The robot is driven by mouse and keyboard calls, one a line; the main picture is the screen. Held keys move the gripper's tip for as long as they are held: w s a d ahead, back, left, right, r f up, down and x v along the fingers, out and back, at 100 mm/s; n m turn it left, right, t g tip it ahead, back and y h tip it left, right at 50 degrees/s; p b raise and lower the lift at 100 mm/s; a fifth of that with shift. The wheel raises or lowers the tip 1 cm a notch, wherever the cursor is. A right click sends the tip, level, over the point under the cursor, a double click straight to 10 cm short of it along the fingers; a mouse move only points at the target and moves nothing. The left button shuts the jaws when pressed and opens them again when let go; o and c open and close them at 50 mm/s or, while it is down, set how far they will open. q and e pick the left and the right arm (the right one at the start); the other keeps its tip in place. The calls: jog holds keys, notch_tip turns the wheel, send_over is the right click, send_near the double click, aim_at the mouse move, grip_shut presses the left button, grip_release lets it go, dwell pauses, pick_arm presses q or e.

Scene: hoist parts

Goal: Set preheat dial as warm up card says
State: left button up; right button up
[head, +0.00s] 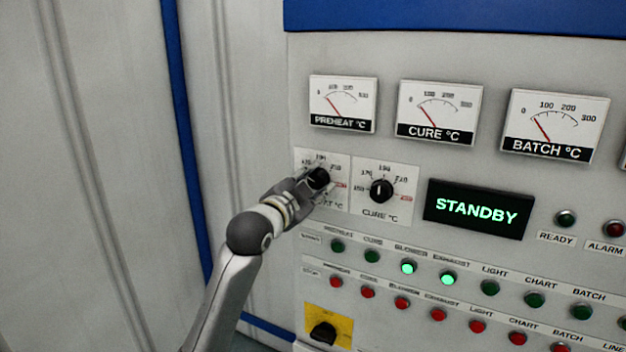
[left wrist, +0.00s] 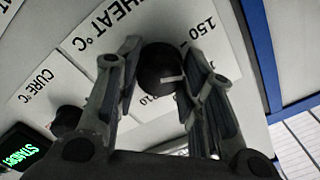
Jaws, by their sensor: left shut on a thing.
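The black preheat dial (head: 319,176) is on a white scale plate at the left of the panel. My left gripper (head: 313,184) is shut on it, and in the left wrist view the dial (left wrist: 158,66) sits between the two fingers. Its white pointer line faces right in that view, towards the scale side between the 150 and 210 marks; a finger hides part of the scale, so I cannot read the exact setting. The preheat meter (head: 342,103) above has its needle near the low end. I cannot make out a warm up card. My right gripper is not in view.
The cure dial (head: 381,190) is just right of the preheat dial. A display (head: 478,209) reads STANDBY. Rows of green and red buttons lie below, two green ones lit. A yellow-plated switch (head: 323,332) is at the lower left.

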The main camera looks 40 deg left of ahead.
pick_arm(q)
jog(key=n, duration=0.3)
jog(key=shift+f, duration=0.1)
jog(key=shift+d+n, duration=0.1)
jog(key=shift+n, duration=1.7)
jog(key=shift+o, duration=0.2)
jog(key=shift+f, duration=0.1)
jog(key=shift+c, duration=0.2)
jog(key=o, duration=1)
jog(key=shift+o, duration=0.2)
jog(key=v, duration=0.7)
jog(key=shift+s, duration=0.2)
